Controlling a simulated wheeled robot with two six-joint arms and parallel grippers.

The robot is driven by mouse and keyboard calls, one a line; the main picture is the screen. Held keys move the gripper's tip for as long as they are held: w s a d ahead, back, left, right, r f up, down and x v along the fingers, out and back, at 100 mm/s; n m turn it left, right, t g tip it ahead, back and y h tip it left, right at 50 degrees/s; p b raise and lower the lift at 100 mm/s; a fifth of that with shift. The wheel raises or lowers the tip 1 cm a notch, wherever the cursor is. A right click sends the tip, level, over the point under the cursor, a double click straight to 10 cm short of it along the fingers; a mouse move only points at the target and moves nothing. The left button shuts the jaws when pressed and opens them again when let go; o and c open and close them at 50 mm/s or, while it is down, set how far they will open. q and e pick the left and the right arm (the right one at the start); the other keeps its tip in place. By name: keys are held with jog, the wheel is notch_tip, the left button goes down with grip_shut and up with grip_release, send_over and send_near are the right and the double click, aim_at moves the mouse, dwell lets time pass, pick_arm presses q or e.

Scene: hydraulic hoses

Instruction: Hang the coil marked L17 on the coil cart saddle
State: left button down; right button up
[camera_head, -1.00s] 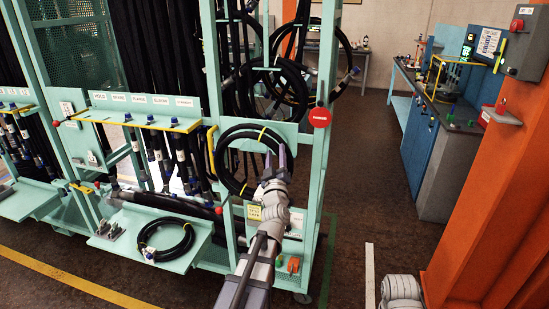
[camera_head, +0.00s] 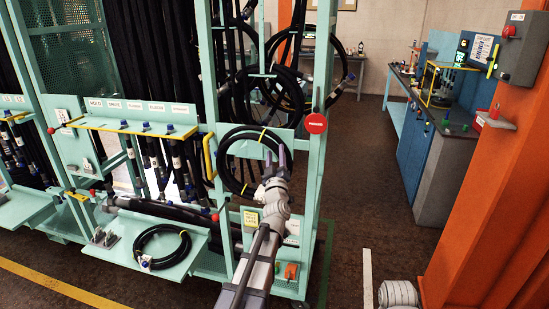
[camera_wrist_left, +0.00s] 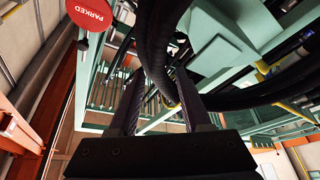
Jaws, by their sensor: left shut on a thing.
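My left gripper (camera_head: 281,160) is shut on the right side of a black hose coil (camera_head: 234,136) with a yellow tie. The coil stands upright in front of a mint plate (camera_head: 243,148) on the mint cart. I cannot tell whether it rests on a saddle, and no L17 mark is readable. In the left wrist view the black hose (camera_wrist_left: 154,45) passes between the two fingers (camera_wrist_left: 158,105). My right gripper is not in view.
A second black coil (camera_head: 184,243) lies on the cart's low tray. Larger coils (camera_head: 288,85) hang higher behind. A red PARKED disc (camera_head: 316,123) is on the right upright. An orange post (camera_head: 480,210) stands at right. The floor (camera_head: 365,180) between is clear.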

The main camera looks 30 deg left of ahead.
pick_arm(q)
jog(key=w+a+f+b, duration=0.1)
jog(key=w+f+b, duration=0.1)
jog(key=w, duration=0.6)
jog(key=shift+w+a+f+b, duration=0.15)
jog(key=shift+a+f+b, duration=0.2)
jog(key=shift+b, duration=0.15)
dwell(1.1)
dwell(0.3)
